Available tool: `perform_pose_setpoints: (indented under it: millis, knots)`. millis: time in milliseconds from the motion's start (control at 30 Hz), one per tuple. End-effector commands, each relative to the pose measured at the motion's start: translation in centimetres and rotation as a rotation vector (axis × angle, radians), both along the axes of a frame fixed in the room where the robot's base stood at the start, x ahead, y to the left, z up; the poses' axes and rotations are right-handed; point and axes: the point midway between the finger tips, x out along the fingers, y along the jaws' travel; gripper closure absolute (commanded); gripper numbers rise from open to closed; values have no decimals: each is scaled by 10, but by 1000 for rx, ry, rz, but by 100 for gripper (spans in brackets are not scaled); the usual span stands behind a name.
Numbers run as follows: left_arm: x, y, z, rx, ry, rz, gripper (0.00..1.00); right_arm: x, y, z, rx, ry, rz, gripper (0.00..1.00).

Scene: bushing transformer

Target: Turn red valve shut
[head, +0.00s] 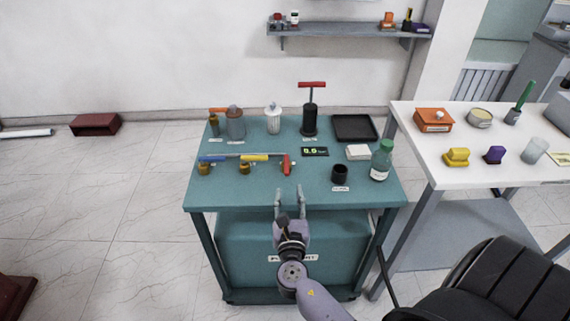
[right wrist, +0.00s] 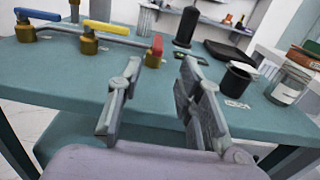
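The red valve (head: 287,164) is at the right end of a grey pipe on the green table (head: 260,193). In the right wrist view the red valve handle (right wrist: 155,46) shows just beyond the left fingertip, pointing roughly toward me. A yellow valve (head: 255,157) and a blue valve (head: 212,158) sit to its left on brass bodies, their handles along the pipe. My right gripper (head: 290,190) is open and empty at the table's front edge, in front of the red valve and apart from it. It also shows in the right wrist view (right wrist: 158,72). My left gripper is not in view.
A white table (head: 470,172) stands at the right.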

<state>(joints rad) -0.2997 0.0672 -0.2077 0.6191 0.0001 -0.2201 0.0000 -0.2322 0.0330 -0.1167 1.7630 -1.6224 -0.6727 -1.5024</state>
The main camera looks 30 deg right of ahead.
Motion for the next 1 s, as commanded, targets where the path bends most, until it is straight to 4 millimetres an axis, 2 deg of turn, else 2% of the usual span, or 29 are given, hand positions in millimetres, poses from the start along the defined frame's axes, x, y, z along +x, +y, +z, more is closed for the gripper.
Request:
perform_pose_setpoints:
  millis: [33,300,500,700,1000]
  knots:
    - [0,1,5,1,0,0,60,11,-6,4,-1,-3,-1,67]
    - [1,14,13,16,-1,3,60,61,-37,2,1,-1,0,67]
    - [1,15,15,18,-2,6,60,89,-54,1,0,0,0,67]
    - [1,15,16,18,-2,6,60,102,-62,0,2,0,0,67]
    - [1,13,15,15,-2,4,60,103,-63,-1,3,1,0,67]
